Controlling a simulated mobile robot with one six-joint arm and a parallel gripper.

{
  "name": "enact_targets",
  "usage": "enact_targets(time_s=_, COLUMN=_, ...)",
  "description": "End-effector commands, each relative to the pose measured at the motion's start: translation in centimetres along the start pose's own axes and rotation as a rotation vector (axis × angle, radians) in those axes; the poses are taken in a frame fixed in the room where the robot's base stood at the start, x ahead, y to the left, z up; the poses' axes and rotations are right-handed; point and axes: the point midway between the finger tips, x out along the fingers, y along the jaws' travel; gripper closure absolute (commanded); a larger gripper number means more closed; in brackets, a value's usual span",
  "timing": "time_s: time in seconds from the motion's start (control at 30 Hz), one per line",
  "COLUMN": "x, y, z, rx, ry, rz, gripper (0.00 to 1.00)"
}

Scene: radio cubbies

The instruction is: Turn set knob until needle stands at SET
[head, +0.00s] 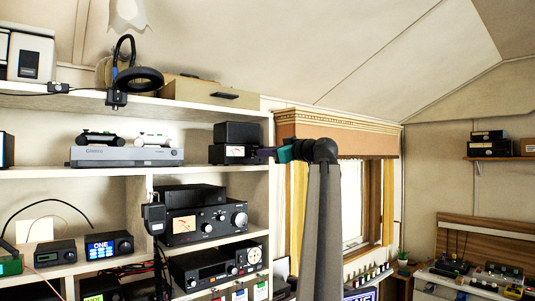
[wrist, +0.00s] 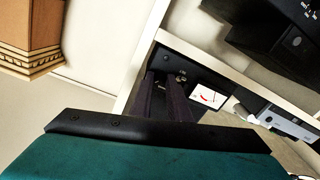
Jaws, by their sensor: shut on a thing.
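A small black meter box (head: 221,154) stands on the upper cubby shelf at its right end, with a white meter face (head: 235,151) on its front. In the wrist view the box (wrist: 200,73) appears tilted, and its meter (wrist: 208,97) shows a red needle; the scale marks are too small to read. My gripper (head: 262,155) reaches in from the right to the box's front, beside the meter. In the wrist view its dark purple fingers (wrist: 163,92) are close together against the panel, shut on the set knob, which they hide.
Another black box (head: 237,132) sits on top of the meter box. Below is a larger black unit with a dial (head: 183,224). The shelf's side wall (wrist: 140,85) is close beside my fingers.

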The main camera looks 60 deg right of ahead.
Motion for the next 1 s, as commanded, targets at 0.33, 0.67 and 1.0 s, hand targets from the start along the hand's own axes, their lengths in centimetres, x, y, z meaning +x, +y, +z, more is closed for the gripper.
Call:
enact_targets(time_s=0.33, x=0.03, y=0.00, z=0.24, rx=0.176, ry=0.009, rz=0.004, gripper=1.00)
enact_targets(time_s=0.67, x=0.02, y=-0.05, z=0.21, rx=0.451, ry=0.021, rz=0.007, gripper=1.00)
enact_targets(time_s=1.0, x=0.00, y=-0.08, z=0.13, rx=0.750, ry=0.035, rz=0.012, gripper=1.00)
